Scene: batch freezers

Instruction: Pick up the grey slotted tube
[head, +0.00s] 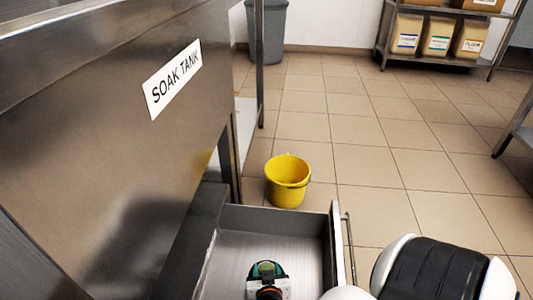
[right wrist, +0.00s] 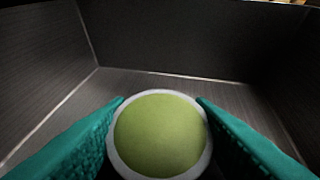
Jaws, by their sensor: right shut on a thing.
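My right gripper (head: 268,275) reaches down into the open drawer. In the right wrist view its two teal fingers (right wrist: 160,130) are shut on a round thing (right wrist: 160,134) with an olive-green face and a pale grey rim, seen end-on. No slots show on it, and its side is hidden, so I cannot tell whether it is the grey slotted tube. In the head view my gripper mostly covers it. I cannot tell whether it touches the drawer floor. My left gripper is not in view.
The drawer (head: 228,246) has a bare metal floor and walls close around my gripper. The soak tank (head: 110,150) stands to the left. A yellow bucket (head: 288,184) stands beyond the drawer. A shelf with labelled boxes (head: 437,42) is at the back right. The tiled floor between is clear.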

